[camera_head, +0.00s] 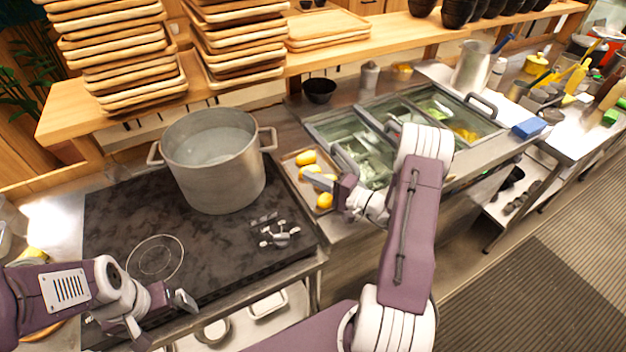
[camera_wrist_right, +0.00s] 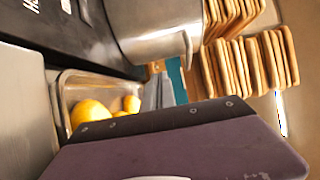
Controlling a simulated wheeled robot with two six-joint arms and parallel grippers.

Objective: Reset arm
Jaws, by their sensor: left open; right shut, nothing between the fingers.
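My right gripper (camera_head: 312,180) is shut and empty. It is over the metal tray (camera_head: 292,163) that holds several yellow lemons (camera_head: 306,158), and its arm hides part of the counter behind. In the right wrist view, the lemons (camera_wrist_right: 90,112) lie in the tray beside my purple gripper body; the fingertips are mostly hidden there. My left gripper (camera_head: 160,316) is open and empty at the front left, near the front edge of the black stove.
A large metal pot (camera_head: 215,165) of liquid stands on the black stove (camera_head: 120,215). Cold bins with lids (camera_head: 440,118) lie behind my right arm. Stacked wooden trays (camera_head: 115,55) fill the shelf above. A black bowl (camera_head: 319,91) stands behind the lemons. The stove's front left is clear.

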